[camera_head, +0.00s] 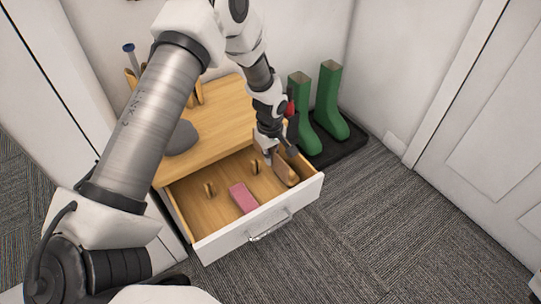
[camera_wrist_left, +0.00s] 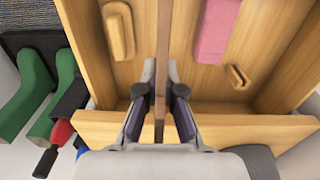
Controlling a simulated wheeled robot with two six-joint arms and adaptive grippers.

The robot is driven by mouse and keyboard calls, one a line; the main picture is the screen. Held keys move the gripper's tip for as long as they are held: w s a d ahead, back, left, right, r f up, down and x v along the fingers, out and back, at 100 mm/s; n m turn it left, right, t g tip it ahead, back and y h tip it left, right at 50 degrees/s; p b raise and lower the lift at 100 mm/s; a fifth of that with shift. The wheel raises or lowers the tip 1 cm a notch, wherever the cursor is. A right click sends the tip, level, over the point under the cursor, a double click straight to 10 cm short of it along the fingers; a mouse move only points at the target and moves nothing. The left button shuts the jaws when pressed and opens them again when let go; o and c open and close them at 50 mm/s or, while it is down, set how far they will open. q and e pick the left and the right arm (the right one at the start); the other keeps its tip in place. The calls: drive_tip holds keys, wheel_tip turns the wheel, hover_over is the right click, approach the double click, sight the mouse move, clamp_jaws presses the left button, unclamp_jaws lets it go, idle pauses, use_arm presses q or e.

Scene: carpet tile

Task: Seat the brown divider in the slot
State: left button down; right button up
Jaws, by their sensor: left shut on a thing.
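The brown divider (camera_wrist_left: 162,45) is a thin upright board seen edge-on in the left wrist view. My left gripper (camera_wrist_left: 160,98) is shut on it. In the head view my left gripper (camera_head: 268,157) is over the back right part of the open drawer (camera_head: 218,248). A small wooden slot bracket (camera_head: 254,166) stands on the drawer floor close to the gripper's left. A second bracket (camera_head: 209,189) stands further left and also shows in the wrist view (camera_wrist_left: 238,76). I cannot tell whether the divider touches a bracket. My right gripper is not in view.
A pink block (camera_head: 243,198) lies in the middle of the drawer. A tan oblong object (camera_head: 286,172) lies near its right wall. The cabinet top (camera_head: 215,133) carries a grey lump (camera_head: 182,138). Green boots (camera_head: 328,100) stand on a black tray at right. The carpet in front is clear.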

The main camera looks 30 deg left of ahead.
use_arm(q)
drive_tip(key=shift+r+p, duration=0.15)
drive_tip(key=shift+p, duration=0.2)
wheel_tip(320, 180, down, 6)
drive_tip(key=b, duration=0.2)
drive_tip(key=shift+b, duration=0.35)
drive_tip(key=shift+p, duration=0.45)
idle(0.4)
drive_tip(key=shift+p, duration=0.4)
idle(0.5)
